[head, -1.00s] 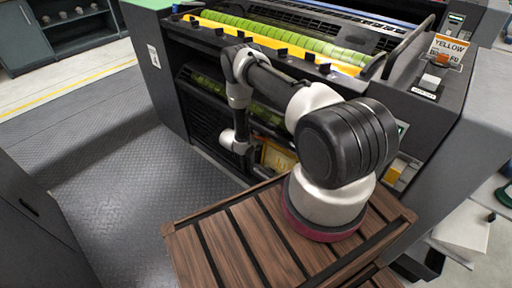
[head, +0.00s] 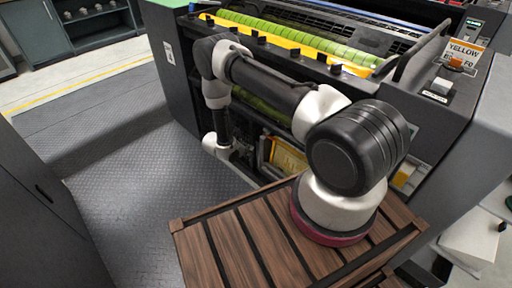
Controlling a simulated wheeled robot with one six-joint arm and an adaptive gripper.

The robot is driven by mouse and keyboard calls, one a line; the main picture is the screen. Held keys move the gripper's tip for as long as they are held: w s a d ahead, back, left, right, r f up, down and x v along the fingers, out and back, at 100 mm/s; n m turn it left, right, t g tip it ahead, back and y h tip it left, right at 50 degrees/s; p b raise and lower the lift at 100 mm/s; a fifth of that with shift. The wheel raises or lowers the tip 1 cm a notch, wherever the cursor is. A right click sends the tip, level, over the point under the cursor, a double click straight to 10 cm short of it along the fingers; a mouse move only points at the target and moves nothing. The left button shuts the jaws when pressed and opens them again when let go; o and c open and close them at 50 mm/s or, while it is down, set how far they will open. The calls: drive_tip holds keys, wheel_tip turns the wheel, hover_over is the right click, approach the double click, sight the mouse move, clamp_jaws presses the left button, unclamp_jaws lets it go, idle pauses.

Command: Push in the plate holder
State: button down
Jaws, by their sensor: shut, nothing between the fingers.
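The ink unit (head: 178,75) is a dark machine with a green roller (head: 290,32) on top and a yellow bar (head: 292,45) with black knobs along its front edge. A lower green roller (head: 262,108) shows behind my arm. A yellow-framed part (head: 288,157) sits low in the front opening, partly hidden by my arm. I cannot tell for sure which part is the plate holder. My gripper (head: 242,153) is low at the machine's front, beside the white wrist. It is shut and empty; its fingers are small and dark, and contact with the machine cannot be made out.
A slatted wooden top (head: 235,240) lies under my arm's base. A control panel with a YELLOW label (head: 464,50) is at the machine's right. A dark cabinet (head: 40,205) stands at the left. The metal floor (head: 120,150) between cabinet and machine is clear.

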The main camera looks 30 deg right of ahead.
sight(262, 142)
drive_tip(key=w+a+f, duration=0.2)
drive_tip(key=w, duration=0.2)
drive_tip(key=w+d+f, duration=0.1)
drive_tip(key=d+f, duration=0.1)
drive_tip(key=d, duration=0.1)
drive_tip(key=w+d+f, duration=0.1)
drive_tip(key=d+f, duration=0.1)
drive_tip(key=d, duration=0.2)
drive_tip(key=w+d+f, duration=0.2)
drive_tip(key=d, duration=0.2)
drive_tip(key=shift+f, duration=0.25)
drive_tip(key=d, duration=0.2)
drive_tip(key=w+d, duration=0.1)
drive_tip(key=d, duration=0.1)
drive_tip(key=shift+w+d, duration=0.15)
drive_tip(key=shift+w, duration=0.15)
drive_tip(key=shift+d+r, duration=0.1)
drive_tip(key=shift+d, duration=0.05)
